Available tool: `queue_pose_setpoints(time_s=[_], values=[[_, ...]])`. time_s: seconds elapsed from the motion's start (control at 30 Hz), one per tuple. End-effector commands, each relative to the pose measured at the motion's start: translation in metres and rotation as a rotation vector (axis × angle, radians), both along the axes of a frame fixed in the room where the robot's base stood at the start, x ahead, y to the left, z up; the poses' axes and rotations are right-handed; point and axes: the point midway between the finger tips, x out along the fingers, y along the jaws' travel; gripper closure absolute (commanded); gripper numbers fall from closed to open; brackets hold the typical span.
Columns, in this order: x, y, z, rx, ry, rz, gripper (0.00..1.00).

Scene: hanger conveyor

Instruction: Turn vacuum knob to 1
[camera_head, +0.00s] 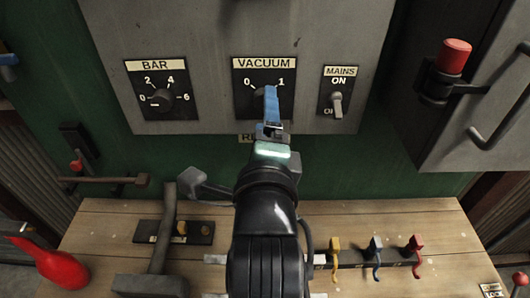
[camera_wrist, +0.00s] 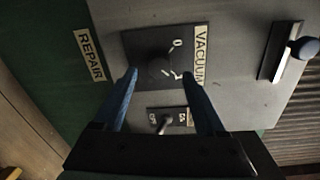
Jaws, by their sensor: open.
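The vacuum knob (camera_wrist: 158,70) is a dark round knob on a black plate marked VACUUM (camera_head: 263,63), with 0 at upper left and 1 at upper right in the head view. In the head view my gripper (camera_head: 271,92) covers most of the knob. In the wrist view my gripper (camera_wrist: 160,74) is open, with one blue finger to each side of the knob. The right finger partly covers the plate near the 1. I cannot tell whether the fingers touch the knob, and its pointer is too dark to read surely.
The BAR dial (camera_head: 160,98) is left of the vacuum plate and the MAINS switch (camera_head: 337,103) is right of it. A red-topped part (camera_head: 454,57) juts out at right. Below, the wooden bench (camera_head: 110,225) holds a hammer-like tool (camera_head: 160,240), a red bottle (camera_head: 62,268) and coloured hooks (camera_head: 376,250).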

Motion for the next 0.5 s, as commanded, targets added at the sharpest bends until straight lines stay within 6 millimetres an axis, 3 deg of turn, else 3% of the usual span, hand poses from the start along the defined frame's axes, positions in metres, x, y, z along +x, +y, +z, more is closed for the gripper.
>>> queue_pose_setpoints(time_s=[0.23,0.5], values=[[-0.051,0.000,-0.001,-0.001,-0.001,0.000,0.27],[-0.063,0.000,0.008,-0.002,0.009,-0.002,0.27]])
